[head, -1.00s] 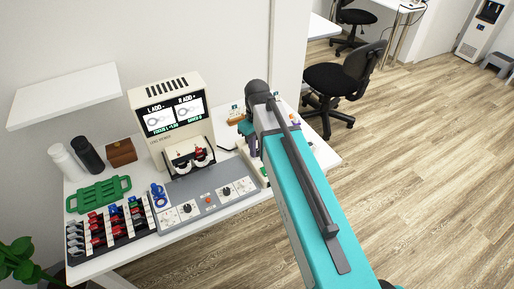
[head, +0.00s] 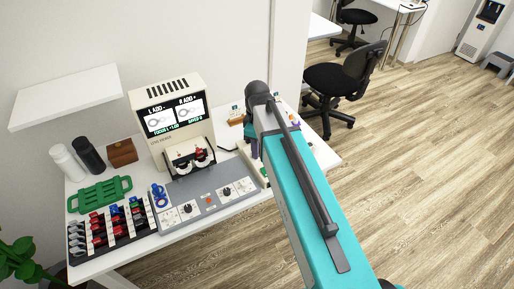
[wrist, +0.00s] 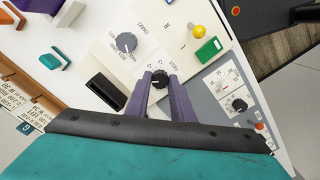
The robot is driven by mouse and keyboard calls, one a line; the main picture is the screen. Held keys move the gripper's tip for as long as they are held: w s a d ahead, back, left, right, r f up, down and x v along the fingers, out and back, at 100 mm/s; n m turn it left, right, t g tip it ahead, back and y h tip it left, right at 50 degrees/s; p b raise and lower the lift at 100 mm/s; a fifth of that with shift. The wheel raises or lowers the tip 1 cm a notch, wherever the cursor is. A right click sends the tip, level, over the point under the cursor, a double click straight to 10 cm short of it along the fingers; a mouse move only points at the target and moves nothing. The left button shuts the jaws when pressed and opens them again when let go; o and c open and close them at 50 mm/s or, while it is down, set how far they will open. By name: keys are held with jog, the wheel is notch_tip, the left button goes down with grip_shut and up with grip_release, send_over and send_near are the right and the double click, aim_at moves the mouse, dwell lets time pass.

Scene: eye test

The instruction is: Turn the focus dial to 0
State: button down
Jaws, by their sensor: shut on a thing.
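In the wrist view, my gripper (wrist: 160,83) has its two purple fingers on either side of a small black dial (wrist: 159,78) and is shut on it. The dial sits on a pale panel with small marks around it; I cannot read its label or setting. In the head view, my teal arm hides this dial and most of the gripper. The screen (head: 175,114) on the beige device shows "L ADD", "R ADD" and a green focus line that seems to read about +1.00.
A larger grey dial (wrist: 126,43), a black slot (wrist: 107,91), a green block (wrist: 208,50) and a yellow knob (wrist: 198,32) are close by. The grey console (head: 208,201) carries more dials. A rack of coloured pieces (head: 105,231) and a green tray (head: 100,194) are at left.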

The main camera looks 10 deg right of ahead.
jog(key=n, duration=0.3)
jog(key=shift+n, duration=2.3)
jog(key=c, duration=1.5)
grip_release()
jog(key=shift+c, duration=0.2)
notch_tip(320, 180, up, 14)
jog(key=b, duration=0.2)
jog(key=shift+s+f, duration=0.1)
jog(key=shift+f, duration=0.1)
